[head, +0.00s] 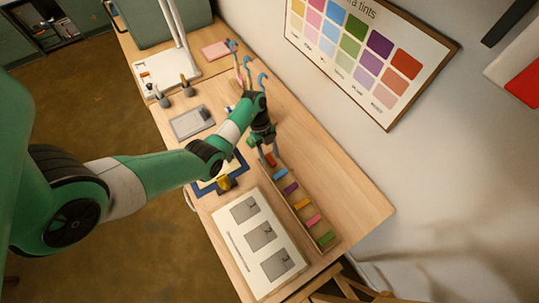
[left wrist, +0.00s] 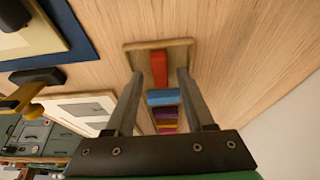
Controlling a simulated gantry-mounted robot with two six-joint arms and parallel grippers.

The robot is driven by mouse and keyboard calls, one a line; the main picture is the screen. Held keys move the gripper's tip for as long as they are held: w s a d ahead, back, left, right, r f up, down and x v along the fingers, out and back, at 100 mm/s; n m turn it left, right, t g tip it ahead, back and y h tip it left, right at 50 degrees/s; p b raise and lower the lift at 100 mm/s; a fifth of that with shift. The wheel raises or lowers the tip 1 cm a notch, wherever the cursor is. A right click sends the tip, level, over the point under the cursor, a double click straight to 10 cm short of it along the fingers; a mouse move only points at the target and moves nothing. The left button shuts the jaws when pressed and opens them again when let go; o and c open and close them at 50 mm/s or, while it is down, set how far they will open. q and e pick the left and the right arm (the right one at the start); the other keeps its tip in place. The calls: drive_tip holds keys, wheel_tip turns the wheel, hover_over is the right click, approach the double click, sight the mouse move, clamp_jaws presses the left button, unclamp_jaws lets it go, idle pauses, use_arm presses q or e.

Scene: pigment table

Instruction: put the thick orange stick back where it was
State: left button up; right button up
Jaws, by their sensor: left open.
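An orange-red stick (left wrist: 158,68) lies in the end of a long wooden tray (left wrist: 187,42). It points along the tray, while the others lie across it. In the head view the orange-red stick (head: 271,160) shows just below the left gripper (head: 267,151). My left gripper is open over this end of the tray. In the left wrist view the left gripper's fingers (left wrist: 160,76) stand on either side of the stick, with gaps between; nothing is held. A paler yellow-orange stick (head: 301,204) lies farther along the tray. My right gripper is not in view.
Blue (head: 281,175), purple (head: 290,188), pink (head: 313,220) and green (head: 326,238) sticks lie in the tray. A printed sheet (head: 236,236) lies beside it. A blue-framed item (head: 204,189) is near my arm. The table (head: 345,205) is bare towards the wall.

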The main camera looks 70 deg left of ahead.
use_arm(q)
drive_tip(key=w+p+v, duration=0.1)
drive_tip(key=p+v, duration=0.2)
drive_tip(key=v, duration=0.8)
drive_tip(key=shift+s+a+r+p, duration=0.25)
drive_tip(key=shift+s+r+p, duration=0.05)
drive_tip(key=shift+s, duration=0.2)
